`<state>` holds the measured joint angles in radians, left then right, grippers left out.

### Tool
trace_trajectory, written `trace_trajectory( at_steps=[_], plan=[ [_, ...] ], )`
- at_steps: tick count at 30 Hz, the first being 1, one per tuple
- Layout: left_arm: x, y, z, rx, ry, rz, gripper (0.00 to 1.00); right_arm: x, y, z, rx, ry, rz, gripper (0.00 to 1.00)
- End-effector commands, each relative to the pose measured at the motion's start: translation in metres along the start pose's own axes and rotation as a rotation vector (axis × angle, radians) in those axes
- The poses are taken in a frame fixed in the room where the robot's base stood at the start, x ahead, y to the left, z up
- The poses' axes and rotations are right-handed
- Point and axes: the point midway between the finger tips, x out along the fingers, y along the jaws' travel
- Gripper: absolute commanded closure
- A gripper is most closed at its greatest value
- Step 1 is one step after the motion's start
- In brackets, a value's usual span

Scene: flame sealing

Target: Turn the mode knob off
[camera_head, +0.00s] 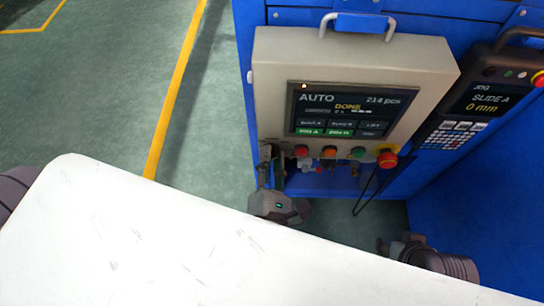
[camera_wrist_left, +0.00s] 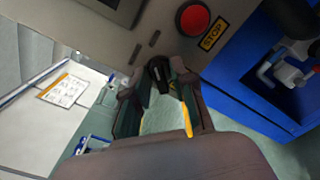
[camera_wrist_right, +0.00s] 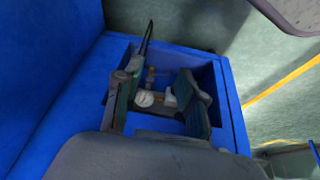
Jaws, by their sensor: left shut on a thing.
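The beige control panel (camera_head: 268,95) has a lit screen (camera_head: 345,112) reading AUTO, DONE and 214 pcs. A small black knob (camera_wrist_left: 158,68) sits on the panel beside the red STOP button (camera_wrist_left: 194,18). My left gripper (camera_wrist_left: 160,76) has its fingers on either side of this knob and is shut on it. In the head view my left gripper (camera_head: 268,162) is at the panel's lower left edge and hides the knob. The knob's pointer direction cannot be made out. My right gripper (camera_wrist_right: 160,98) is open and empty, in front of a blue recess.
Red (camera_head: 301,151), orange (camera_head: 329,152) and green (camera_head: 357,153) buttons and a red emergency stop (camera_head: 387,158) line the panel's lower edge. A handheld pendant (camera_head: 490,95) hangs at right. My white body covers the foreground.

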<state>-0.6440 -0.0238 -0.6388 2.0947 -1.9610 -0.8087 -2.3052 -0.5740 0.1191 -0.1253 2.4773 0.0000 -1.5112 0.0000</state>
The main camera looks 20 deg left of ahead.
Motion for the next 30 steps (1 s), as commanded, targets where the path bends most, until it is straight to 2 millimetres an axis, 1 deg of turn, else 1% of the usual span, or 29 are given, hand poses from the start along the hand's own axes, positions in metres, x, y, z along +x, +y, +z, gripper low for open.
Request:
trace_trajectory(
  at_steps=[2,3,8,12,13,15,21,24,30],
  plan=[
    [0.0,0.001,0.001,-0.031,0.0,0.0,1.0,-0.006,0.002,0.014,0.002,-0.068,0.003,0.6],
    [0.0,0.002,0.002,-0.053,0.0,-0.001,1.0,-0.008,0.002,0.016,0.003,-0.082,0.004,0.6],
    [0.0,0.002,0.002,-0.166,-0.001,-0.001,1.0,-0.018,0.002,0.01,0.002,-0.075,0.004,0.6],
    [0.0,0.003,0.002,-0.293,-0.001,0.0,1.0,-0.026,0.003,0.007,0.002,-0.074,0.004,0.6],
    [0.0,0.002,0.002,-0.321,-0.001,0.0,1.0,-0.024,0.003,0.006,0.002,-0.076,0.004,0.6],
    [0.001,0.002,0.002,-0.388,-0.002,0.0,1.0,-0.004,0.002,0.009,0.002,-0.088,0.002,0.6],
    [0.001,0.002,0.001,-0.58,-0.001,-0.001,1.0,0.026,0.001,0.013,0.0,-0.1,-0.001,0.6],
    [0.001,0.002,0.001,-0.675,-0.001,0.001,1.0,0.036,0.0,0.015,-0.001,-0.105,-0.002,0.6],
    [0.0,0.001,0.0,-0.865,-0.001,0.0,1.0,0.048,0.0,0.018,-0.001,-0.109,-0.003,0.6]
  ],
)
